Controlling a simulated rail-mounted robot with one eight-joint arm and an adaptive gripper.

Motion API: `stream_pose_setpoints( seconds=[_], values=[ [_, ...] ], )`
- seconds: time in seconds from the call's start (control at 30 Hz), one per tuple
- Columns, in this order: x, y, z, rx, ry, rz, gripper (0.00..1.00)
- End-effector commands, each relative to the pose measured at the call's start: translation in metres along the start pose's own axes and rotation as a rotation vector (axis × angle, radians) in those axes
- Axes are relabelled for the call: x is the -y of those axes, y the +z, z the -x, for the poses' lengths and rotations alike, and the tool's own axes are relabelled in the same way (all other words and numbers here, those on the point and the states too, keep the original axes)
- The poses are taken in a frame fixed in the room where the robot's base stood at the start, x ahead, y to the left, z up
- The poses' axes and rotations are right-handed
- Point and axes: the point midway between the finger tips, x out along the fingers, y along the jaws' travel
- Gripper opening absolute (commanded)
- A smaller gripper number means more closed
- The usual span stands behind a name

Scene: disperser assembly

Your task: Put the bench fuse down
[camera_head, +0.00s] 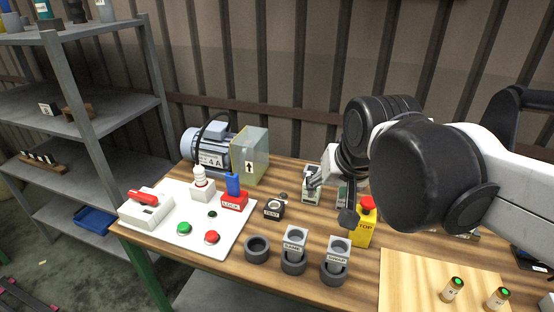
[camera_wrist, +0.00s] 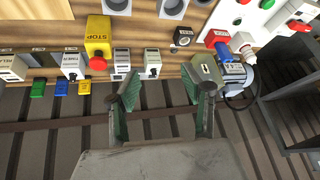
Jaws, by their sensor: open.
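My gripper (camera_head: 333,198) is open over the back of the bench. In the wrist view (camera_wrist: 161,80) its two fingers stand wide apart with nothing held between them. Two small cylinders with green tops, a left one (camera_head: 452,290) and a right one (camera_head: 498,298), stand upright on a pale wooden board (camera_head: 405,275) at the front right. They look like fuses, but I cannot tell which thing is the bench fuse. Two small white modules, a left one (camera_wrist: 122,60) and a right one (camera_wrist: 152,60), stand beyond the fingers in the wrist view.
A yellow stop button box (camera_head: 362,234) stands close to my gripper. Grey labelled holders (camera_head: 294,242) and a dark ring (camera_head: 257,249) sit at the front. A white panel (camera_head: 225,235), motor (camera_head: 208,147) and arrow-marked box (camera_head: 249,160) are left. A shelf (camera_head: 85,120) stands far left.

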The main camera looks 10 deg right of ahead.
Motion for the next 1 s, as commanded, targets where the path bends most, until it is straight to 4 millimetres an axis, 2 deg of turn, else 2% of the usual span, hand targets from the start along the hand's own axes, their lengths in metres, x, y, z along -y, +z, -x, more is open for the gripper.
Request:
stream_pose_setpoints(
  seconds=[0.03, 0.1, 0.3, 0.43, 0.73, 1.0],
  values=[
    [0.0, 0.017, 0.001, -0.016, -0.007, 0.039, 0.43],
    [0.001, 0.035, 0.0, -0.036, -0.015, 0.092, 0.43],
    [0.001, 0.068, -0.003, -0.078, -0.028, 0.194, 0.43],
    [0.0, 0.075, -0.005, -0.088, -0.031, 0.218, 0.43],
    [0.0, 0.076, -0.005, -0.089, -0.031, 0.22, 0.43],
    [-0.001, 0.085, -0.021, -0.089, -0.031, 0.22, 0.43]
  ],
)
